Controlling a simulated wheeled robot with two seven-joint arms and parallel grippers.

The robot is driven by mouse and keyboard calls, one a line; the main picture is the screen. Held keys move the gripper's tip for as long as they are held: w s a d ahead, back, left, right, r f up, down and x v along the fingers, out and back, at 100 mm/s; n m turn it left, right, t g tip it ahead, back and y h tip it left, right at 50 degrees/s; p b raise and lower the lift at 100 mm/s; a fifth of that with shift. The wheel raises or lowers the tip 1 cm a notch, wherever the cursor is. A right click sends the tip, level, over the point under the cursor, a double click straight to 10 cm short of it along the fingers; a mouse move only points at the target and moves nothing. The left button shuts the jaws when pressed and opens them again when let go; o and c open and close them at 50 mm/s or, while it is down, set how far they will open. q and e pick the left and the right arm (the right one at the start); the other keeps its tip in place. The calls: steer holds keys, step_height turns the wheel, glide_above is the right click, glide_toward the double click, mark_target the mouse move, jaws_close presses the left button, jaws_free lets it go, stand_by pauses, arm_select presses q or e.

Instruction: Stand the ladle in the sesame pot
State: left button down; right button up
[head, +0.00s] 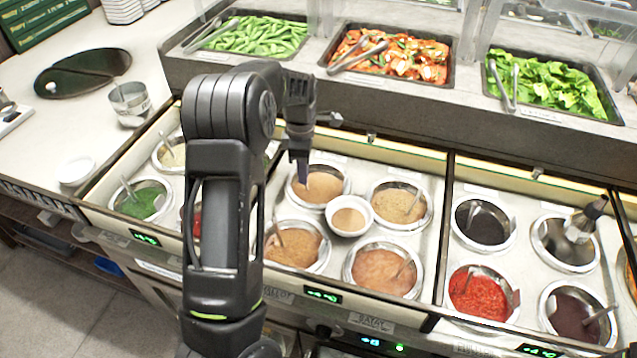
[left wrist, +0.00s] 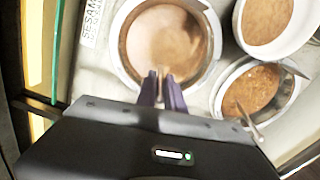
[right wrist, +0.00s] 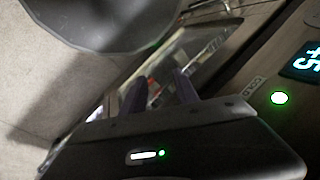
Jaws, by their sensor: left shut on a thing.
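The sesame pot (left wrist: 125,62), labelled SESAME, is a round steel-rimmed well of pale tan sauce in the left wrist view. In the head view it is the upper-left pot (head: 340,177) of the middle section. My left gripper (head: 302,180) points down over its left side. It is shut on the ladle (left wrist: 161,82), whose thin handle shows between the purple fingertips. The ladle's lower end is hidden or lost in the sauce's colour, so I cannot tell how deep it is. My right gripper (right wrist: 160,90) is open and empty in the right wrist view, outside the head view.
A white bowl of tan sauce (head: 349,217) sits among the middle pots, close to the sesame pot. Food trays (head: 389,55) stand on the raised shelf behind. Clear counter (head: 40,120) lies at the left.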

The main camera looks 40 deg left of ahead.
arm_select(q)
steer(key=shift+f, duration=0.15)
stand_by(0.4)
steer(key=c, duration=1.4)
jaws_free()
steer(key=shift+o, duration=0.7)
steer(key=o, duration=0.5)
steer(key=shift+o, duration=0.2)
step_height(320, 180, up, 4)
steer(key=p, duration=0.3)
steer(key=shift+f, duration=0.1)
steer(key=shift+r+p, duration=1.95)
steer(key=shift+r, duration=0.65)
